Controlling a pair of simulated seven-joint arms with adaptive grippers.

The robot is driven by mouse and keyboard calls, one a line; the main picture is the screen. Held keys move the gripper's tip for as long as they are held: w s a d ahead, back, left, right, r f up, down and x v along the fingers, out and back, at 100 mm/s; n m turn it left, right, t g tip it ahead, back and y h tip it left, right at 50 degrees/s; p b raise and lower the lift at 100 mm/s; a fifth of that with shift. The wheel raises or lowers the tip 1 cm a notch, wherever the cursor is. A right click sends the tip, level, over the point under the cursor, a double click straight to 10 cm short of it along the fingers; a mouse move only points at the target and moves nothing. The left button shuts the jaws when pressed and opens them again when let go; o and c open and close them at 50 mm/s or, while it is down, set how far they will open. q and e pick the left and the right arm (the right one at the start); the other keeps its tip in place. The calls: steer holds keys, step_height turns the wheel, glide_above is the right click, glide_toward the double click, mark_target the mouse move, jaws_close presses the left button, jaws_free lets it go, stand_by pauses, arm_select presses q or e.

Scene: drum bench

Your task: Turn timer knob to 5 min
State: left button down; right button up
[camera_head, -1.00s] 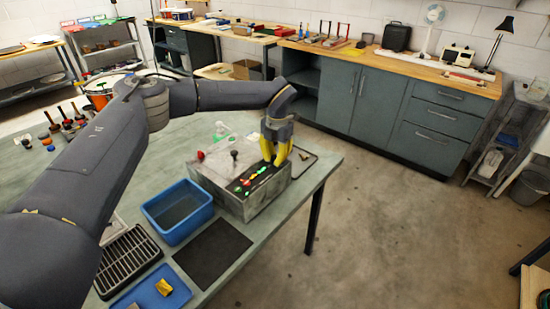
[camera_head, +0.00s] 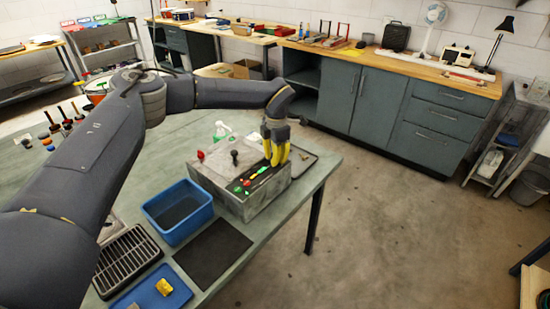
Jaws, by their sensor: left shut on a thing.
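A grey control box (camera_head: 240,202) stands on the green bench near its right end. Its top carries a dark panel with small red and green buttons (camera_head: 245,183), a black-topped lever (camera_head: 235,157) and a red knob (camera_head: 200,155). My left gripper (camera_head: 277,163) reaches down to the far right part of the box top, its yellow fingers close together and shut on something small. The fingers hide what they hold, so I cannot see the timer knob or its marks. My right gripper is not in view.
A blue bin (camera_head: 178,230), a dark mat (camera_head: 212,252), a black slotted rack (camera_head: 127,260) and a blue tray with a yellow piece (camera_head: 163,287) lie left and in front of the box. A bottle (camera_head: 221,130) stands behind it.

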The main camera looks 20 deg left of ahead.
arm_select(q)
steer(key=c, duration=1.1)
jaws_free()
steer(key=shift+r, duration=0.1)
step_height(320, 180, up, 12)
steer(key=shift+s+d, duration=0.2)
steer(key=shift+d, duration=0.05)
